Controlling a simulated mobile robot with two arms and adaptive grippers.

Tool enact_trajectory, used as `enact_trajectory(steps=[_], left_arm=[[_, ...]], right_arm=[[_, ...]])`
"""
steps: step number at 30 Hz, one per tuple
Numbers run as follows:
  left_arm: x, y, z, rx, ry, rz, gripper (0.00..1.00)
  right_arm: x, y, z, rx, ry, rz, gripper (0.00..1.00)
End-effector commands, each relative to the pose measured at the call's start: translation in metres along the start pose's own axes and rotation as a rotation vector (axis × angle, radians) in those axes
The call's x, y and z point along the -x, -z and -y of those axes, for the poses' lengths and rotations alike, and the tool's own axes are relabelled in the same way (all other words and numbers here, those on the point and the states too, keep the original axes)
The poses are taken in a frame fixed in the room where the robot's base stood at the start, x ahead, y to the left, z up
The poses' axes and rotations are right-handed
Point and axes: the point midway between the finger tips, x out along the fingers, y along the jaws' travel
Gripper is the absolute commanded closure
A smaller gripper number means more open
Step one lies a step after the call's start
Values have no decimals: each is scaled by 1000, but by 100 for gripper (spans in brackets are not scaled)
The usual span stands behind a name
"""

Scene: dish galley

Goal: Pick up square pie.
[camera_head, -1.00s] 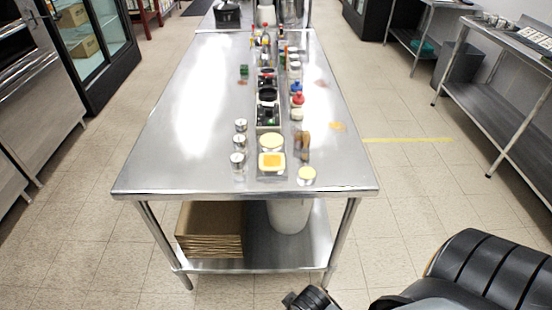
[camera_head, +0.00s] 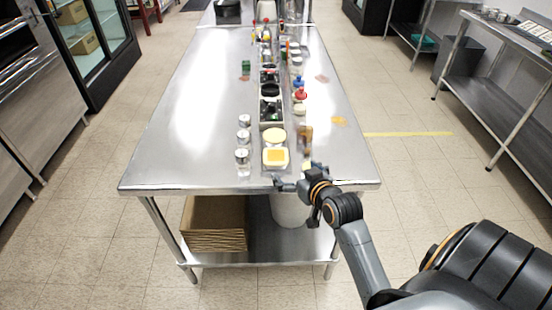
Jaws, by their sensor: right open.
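The square pie (camera_head: 275,157), pale with an orange-yellow square top, lies near the front edge of the steel table (camera_head: 190,165). A round yellow item (camera_head: 275,135) sits just behind it. My right gripper (camera_head: 297,178) is open at the table's front edge, just in front and to the right of the square pie. I see no contact with the pie. The gripper partly hides a small pale round item (camera_head: 307,168) to the right of the pie. My left gripper is not in view.
Several metal-lidded jars (camera_head: 242,158) stand left of the pie. A brown item (camera_head: 305,136) and bottles with red and blue tops (camera_head: 300,94) stand at right behind it. A row of bins runs back along the middle. The table's left side is mostly clear.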

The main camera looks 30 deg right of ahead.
Motion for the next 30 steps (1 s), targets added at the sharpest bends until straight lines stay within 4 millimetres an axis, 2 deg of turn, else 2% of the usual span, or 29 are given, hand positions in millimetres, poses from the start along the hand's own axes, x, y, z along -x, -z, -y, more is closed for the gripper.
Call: enact_trajectory(steps=[10, 13, 20, 30], left_arm=[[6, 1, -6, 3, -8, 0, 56], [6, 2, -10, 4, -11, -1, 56], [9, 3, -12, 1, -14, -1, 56], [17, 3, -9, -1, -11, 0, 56]], right_arm=[[-63, 2, -1, -3, -1, -4, 0], [-75, 2, -1, -2, -1, -4, 0], [-87, 3, 0, -1, -1, -3, 0], [-128, 3, -1, -1, -1, -1, 0]])
